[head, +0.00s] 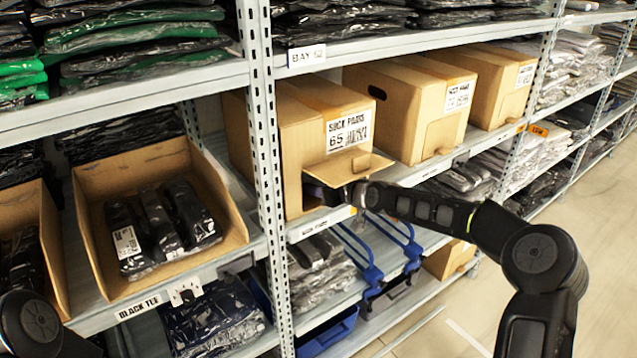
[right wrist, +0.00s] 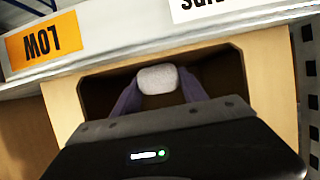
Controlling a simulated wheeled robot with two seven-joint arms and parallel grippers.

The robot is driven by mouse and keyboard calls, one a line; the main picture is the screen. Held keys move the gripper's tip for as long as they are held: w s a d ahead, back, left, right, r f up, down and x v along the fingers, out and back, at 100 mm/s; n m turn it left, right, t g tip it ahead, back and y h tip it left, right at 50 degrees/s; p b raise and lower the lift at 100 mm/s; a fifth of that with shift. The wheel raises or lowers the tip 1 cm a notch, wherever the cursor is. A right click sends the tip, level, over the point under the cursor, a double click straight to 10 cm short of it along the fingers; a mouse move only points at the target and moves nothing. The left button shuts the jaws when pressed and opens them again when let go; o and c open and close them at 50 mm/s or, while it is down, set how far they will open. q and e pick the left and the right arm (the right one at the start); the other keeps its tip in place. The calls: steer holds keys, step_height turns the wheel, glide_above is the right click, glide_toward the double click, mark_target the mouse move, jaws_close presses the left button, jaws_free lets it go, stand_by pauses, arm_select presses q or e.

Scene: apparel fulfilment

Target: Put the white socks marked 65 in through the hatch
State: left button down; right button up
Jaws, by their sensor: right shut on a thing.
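The cardboard box labelled 65 (head: 290,133) stands on the middle shelf, its label reading "SOCK PAIRS 65". Its hatch flap (head: 347,167) sticks out, raised, above the low front opening. My right gripper (right wrist: 155,92) is at this hatch, its fingers reaching into the dark opening (right wrist: 215,75). It is shut on a small white bundle, the white socks (right wrist: 157,79), which sit between the two purple-grey fingers inside the opening. No marking on the socks can be read. In the head view the flap and the box hide the fingertips and the socks. My left gripper is out of view.
More closed boxes (head: 410,107) stand to the right on the same shelf. Blue handles (head: 372,272) rise below the hatch. The aisle floor is clear at right.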

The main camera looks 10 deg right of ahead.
steer(key=o, duration=1.1)
steer(key=shift+w+a+f, duration=0.1)
steer(key=o, duration=0.3)
steer(key=shift+o, duration=0.5)
steer(key=b+v, duration=0.1)
steer(key=v, duration=0.4)
steer(key=shift+f+b, duration=0.1)
steer(key=shift+b, duration=0.3)
steer(key=s+d+b, duration=0.1)
steer(key=s+d, duration=0.3)
steer(key=s, duration=0.7)
steer(key=shift+s+d+r, duration=0.2)
steer(key=shift+d, duration=0.05)
